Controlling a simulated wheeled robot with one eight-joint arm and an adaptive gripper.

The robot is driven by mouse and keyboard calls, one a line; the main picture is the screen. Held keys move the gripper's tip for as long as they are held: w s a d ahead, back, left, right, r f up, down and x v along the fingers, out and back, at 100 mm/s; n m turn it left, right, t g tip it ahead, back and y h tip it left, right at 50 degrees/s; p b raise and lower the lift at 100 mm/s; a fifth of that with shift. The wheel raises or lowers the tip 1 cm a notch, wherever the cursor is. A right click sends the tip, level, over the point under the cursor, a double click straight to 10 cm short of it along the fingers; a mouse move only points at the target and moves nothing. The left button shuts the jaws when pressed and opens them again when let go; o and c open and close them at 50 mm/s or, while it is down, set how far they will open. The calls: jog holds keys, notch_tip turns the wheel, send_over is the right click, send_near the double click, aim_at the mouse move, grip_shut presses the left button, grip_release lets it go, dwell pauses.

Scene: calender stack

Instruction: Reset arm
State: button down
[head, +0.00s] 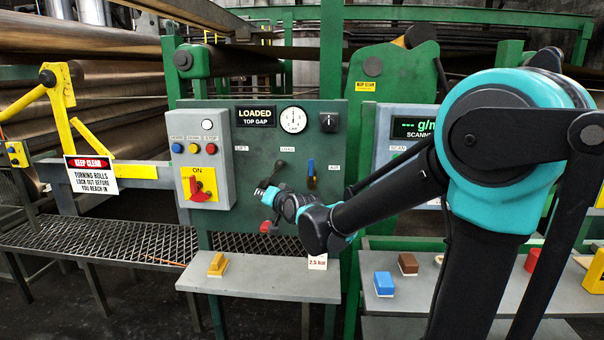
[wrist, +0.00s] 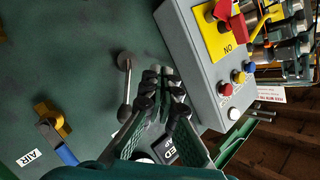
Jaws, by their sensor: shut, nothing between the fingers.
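My arm reaches out from the right in the head view. My gripper (head: 268,194) is in front of the green control panel (head: 325,205), below the LOADED sign (head: 255,116). In the wrist view my gripper (wrist: 163,85) is shut with nothing between its fingers. A grey lever (wrist: 126,85) with a round base lies just left of the fingertips there; I cannot tell whether they touch. The lever with the dark knob (head: 279,165) is just above my gripper in the head view. The blue-handled air valve (head: 311,174) is to the right.
A grey box with a red switch (head: 199,188) and several buttons stands left of my gripper. A shelf below holds a yellow block (head: 218,264). The right shelf holds a blue block (head: 384,284) and a brown block (head: 408,264). Large rolls (head: 85,85) lie at the left.

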jog(key=s+d+f+g+h, duration=0.2)
jog(key=s+d+f, duration=0.35)
jog(key=d, duration=0.35)
jog(key=s+d+f+n+g+h, duration=0.1)
jog(key=s+d+f+g+h, duration=0.15)
jog(key=s+d+f, duration=0.4)
jog(key=s+d+f+g+h, duration=0.15)
jog(key=s+d+f, duration=0.35)
jog(key=d, duration=0.6)
jog(key=s+d+f+g+h, duration=0.2)
jog(key=s+d+f, duration=0.4)
jog(key=s, duration=0.3)
jog(key=shift+s+d+f+g, duration=0.2)
jog(key=shift+s+f+g, duration=0.2)
jog(key=shift+f, duration=0.1)
